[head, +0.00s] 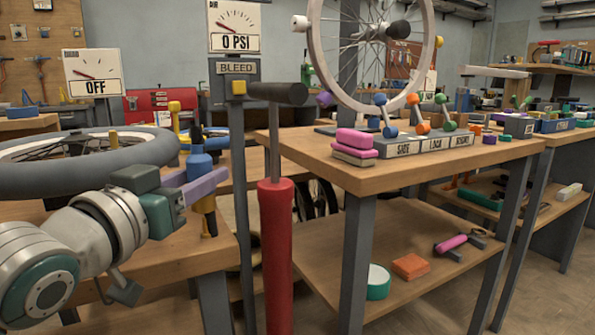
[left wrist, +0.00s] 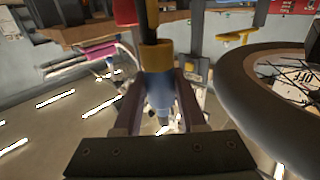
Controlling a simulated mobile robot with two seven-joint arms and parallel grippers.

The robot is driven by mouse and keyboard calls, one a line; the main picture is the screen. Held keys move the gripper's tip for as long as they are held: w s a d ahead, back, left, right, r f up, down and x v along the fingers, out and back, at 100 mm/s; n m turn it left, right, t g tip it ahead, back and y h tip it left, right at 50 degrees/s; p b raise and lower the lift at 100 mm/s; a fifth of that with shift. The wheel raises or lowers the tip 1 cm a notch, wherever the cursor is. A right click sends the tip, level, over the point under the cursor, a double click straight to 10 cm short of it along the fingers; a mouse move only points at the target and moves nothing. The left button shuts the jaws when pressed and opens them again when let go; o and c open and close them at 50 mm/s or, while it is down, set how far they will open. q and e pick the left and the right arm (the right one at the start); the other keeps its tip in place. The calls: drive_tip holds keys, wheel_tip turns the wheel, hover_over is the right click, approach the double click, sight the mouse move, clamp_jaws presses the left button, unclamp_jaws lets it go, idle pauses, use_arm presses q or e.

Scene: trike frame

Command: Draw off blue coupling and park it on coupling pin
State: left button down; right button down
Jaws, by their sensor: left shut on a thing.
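I cannot tell which part is the coupling pin. My right gripper is not in view.
The grey tyre (head: 60,178) lies flat close behind my left arm. A red pump (head: 275,255) with a black handle stands to the right, before the BLEED post (head: 238,69). A wooden table (head: 400,165) holds a spoked wheel and pink blocks (head: 354,138).

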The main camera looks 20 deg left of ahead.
sight(196, 205)
use_arm(q)
drive_tip(key=shift+p, duration=0.35)
idle(0.8)
drive_tip(key=shift+p, duration=0.5)
idle(0.4)
drive_tip(key=shift+f+b, duration=1.2)
drive_tip(key=shift+f, duration=0.55)
drive_tip(key=shift+c, duration=2)
unclamp_jaws()
drive_tip(key=shift+s+p, duration=0.35)
drive_tip(key=shift+s, duration=0.2)
drive_tip(key=s+p, duration=0.2)
drive_tip(key=s, duration=0.6)
drive_tip(key=shift+s+d, duration=0.35)
drive_tip(key=shift+s, duration=0.05)
